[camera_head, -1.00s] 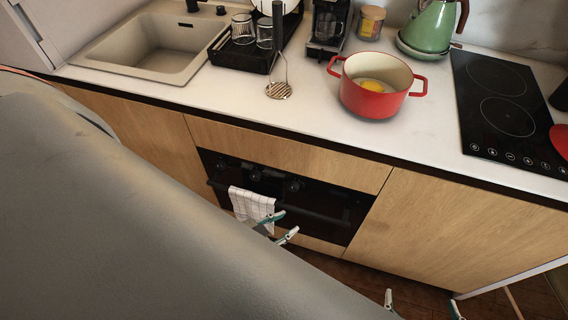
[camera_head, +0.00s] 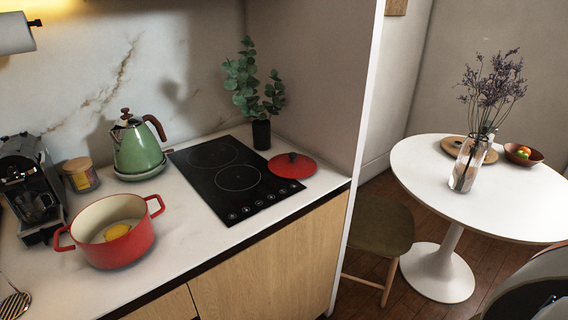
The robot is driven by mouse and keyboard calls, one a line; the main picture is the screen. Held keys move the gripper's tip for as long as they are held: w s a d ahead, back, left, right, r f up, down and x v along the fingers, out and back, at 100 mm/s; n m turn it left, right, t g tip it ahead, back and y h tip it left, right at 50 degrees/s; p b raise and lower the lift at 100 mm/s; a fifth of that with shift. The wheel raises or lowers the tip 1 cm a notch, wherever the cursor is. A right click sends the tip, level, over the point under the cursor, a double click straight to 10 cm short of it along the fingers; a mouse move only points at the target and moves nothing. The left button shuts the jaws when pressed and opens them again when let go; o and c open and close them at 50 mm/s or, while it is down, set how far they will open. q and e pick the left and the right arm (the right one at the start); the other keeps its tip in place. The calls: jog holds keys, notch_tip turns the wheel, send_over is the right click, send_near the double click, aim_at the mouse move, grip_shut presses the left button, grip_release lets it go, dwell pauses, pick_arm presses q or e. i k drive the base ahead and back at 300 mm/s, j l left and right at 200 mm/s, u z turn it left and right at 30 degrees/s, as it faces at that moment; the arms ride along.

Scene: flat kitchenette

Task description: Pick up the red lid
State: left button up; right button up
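The red lid (camera_head: 292,166) lies flat with its dark knob up, at the right end of the counter. It rests partly on the right edge of the black cooktop (camera_head: 216,186), in front of the plant. The red pot (camera_head: 126,255) stands uncovered on the counter to the left of the cooktop, with something yellow inside.
A green kettle (camera_head: 138,148) stands behind the pot. A plant in a black vase (camera_head: 261,133) is close behind the lid, near the side wall. A stool (camera_head: 380,224) and a round white table (camera_head: 416,164) stand to the right. Counter in front of the cooktop is clear.

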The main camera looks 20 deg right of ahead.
aim_at(290, 165)
jog(key=i+l+z, duration=0.2)
jog(key=l, duration=1.05)
jog(key=k+l, duration=0.05)
jog(key=k, duration=0.05)
